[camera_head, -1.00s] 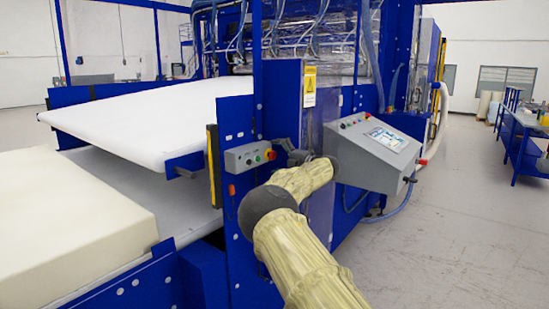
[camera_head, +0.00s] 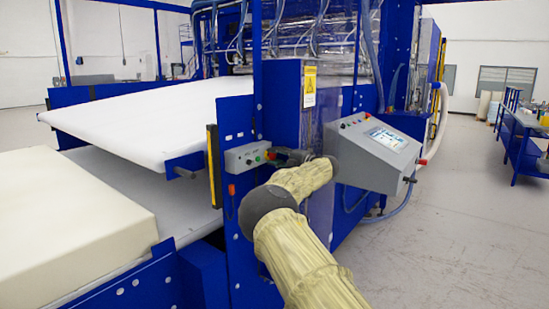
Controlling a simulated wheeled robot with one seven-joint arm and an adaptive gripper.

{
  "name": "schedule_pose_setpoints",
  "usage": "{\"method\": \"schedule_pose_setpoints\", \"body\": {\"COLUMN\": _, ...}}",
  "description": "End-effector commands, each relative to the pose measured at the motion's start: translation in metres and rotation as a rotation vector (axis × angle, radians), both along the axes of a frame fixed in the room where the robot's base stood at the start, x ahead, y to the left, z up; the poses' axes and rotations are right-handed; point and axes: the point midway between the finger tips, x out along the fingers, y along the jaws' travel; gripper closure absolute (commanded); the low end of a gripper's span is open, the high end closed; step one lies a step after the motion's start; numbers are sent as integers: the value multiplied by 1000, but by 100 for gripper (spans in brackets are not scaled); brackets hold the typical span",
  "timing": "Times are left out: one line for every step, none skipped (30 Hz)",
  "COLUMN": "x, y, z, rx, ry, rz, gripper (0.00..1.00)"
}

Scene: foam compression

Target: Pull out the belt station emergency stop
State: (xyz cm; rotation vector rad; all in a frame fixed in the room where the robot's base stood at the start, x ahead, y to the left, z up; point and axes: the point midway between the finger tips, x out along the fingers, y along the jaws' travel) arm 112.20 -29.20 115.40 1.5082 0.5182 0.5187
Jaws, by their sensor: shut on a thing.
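The belt station is a small grey control box (camera_head: 243,157) on the blue machine frame, with small buttons on its face. Its red emergency stop (camera_head: 270,154) is at the right end of the box, partly covered by my gripper. My gripper (camera_head: 276,155) is small and dark in this view, at the end of my arm in its pale yellow cover. Its fingers reach the right end of the box and are shut on the emergency stop. The fingertips are too small to make out in detail.
A larger grey console (camera_head: 378,152) with a screen and buttons stands close to the right of my arm. A white belt (camera_head: 160,120) slopes behind the box, and a cream foam block (camera_head: 70,225) lies at left.

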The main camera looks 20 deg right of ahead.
Motion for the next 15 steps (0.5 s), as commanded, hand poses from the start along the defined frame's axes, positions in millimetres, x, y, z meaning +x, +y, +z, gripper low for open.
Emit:
{"method": "schedule_pose_setpoints", "body": {"x": 0, "y": 0, "z": -1, "rx": -1, "ry": 1, "rz": 0, "gripper": 95}}
{"method": "schedule_pose_setpoints", "body": {"x": 0, "y": 0, "z": -1, "rx": -1, "ry": 1, "rz": 0, "gripper": 95}}
{"method": "schedule_pose_setpoints", "body": {"x": 0, "y": 0, "z": -1, "rx": -1, "ry": 1, "rz": 0, "gripper": 95}}
{"method": "schedule_pose_setpoints", "body": {"x": 0, "y": 0, "z": -1, "rx": -1, "ry": 1, "rz": 0, "gripper": 95}}
{"method": "schedule_pose_setpoints", "body": {"x": 0, "y": 0, "z": -1, "rx": -1, "ry": 1, "rz": 0, "gripper": 95}}
{"method": "schedule_pose_setpoints", "body": {"x": 0, "y": 0, "z": -1, "rx": -1, "ry": 1, "rz": 0, "gripper": 95}}
{"method": "schedule_pose_setpoints", "body": {"x": 0, "y": 0, "z": -1, "rx": -1, "ry": 1, "rz": 0, "gripper": 95}}
{"method": "schedule_pose_setpoints", "body": {"x": 0, "y": 0, "z": -1, "rx": -1, "ry": 1, "rz": 0, "gripper": 95}}
{"method": "schedule_pose_setpoints", "body": {"x": 0, "y": 0, "z": -1, "rx": -1, "ry": 1, "rz": 0, "gripper": 95}}
{"method": "schedule_pose_setpoints", "body": {"x": -1, "y": 0, "z": -1, "rx": -1, "ry": 1, "rz": 0, "gripper": 95}}
{"method": "schedule_pose_setpoints", "body": {"x": -1, "y": 0, "z": -1, "rx": -1, "ry": 1, "rz": 0, "gripper": 95}}
{"method": "schedule_pose_setpoints", "body": {"x": -1, "y": -1, "z": -1, "rx": -1, "ry": 1, "rz": 0, "gripper": 95}}
{"method": "schedule_pose_setpoints", "body": {"x": -1, "y": -1, "z": -1, "rx": -1, "ry": 1, "rz": 0, "gripper": 95}}
{"method": "schedule_pose_setpoints", "body": {"x": -2, "y": -1, "z": -1, "rx": -1, "ry": 1, "rz": 0, "gripper": 95}}
{"method": "schedule_pose_setpoints", "body": {"x": -2, "y": -2, "z": -1, "rx": -1, "ry": 1, "rz": 0, "gripper": 95}}
